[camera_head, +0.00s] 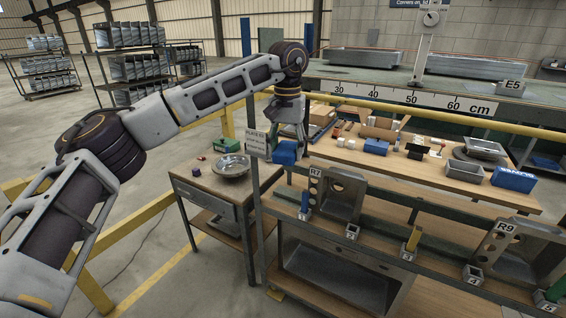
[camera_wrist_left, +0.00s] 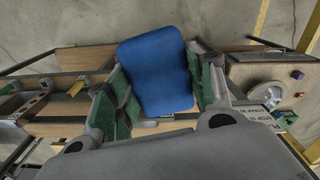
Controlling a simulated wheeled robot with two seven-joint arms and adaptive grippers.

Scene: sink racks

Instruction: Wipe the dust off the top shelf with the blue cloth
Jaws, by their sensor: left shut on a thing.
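My left gripper (camera_head: 288,143) hangs down from the left arm, above the left end of the sink rack. It is shut on the blue cloth (camera_head: 286,153), which shows as a small folded block below the fingers. In the left wrist view the cloth (camera_wrist_left: 158,75) is a flat blue pad between the green-lined fingers. A gap shows between the gripper and the rack. The rack has a wooden shelf (camera_head: 385,244) behind its dark rails. I cannot make out any dust on it. My right gripper is in neither view.
A steel sink marked R7 (camera_head: 341,193) and another marked R9 (camera_head: 512,250) stand on the rack. A post with a sign (camera_head: 256,144) rises at its left end. A small table (camera_head: 204,183) with a metal bowl (camera_head: 231,166) stands left. A cluttered bench (camera_head: 455,185) lies behind.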

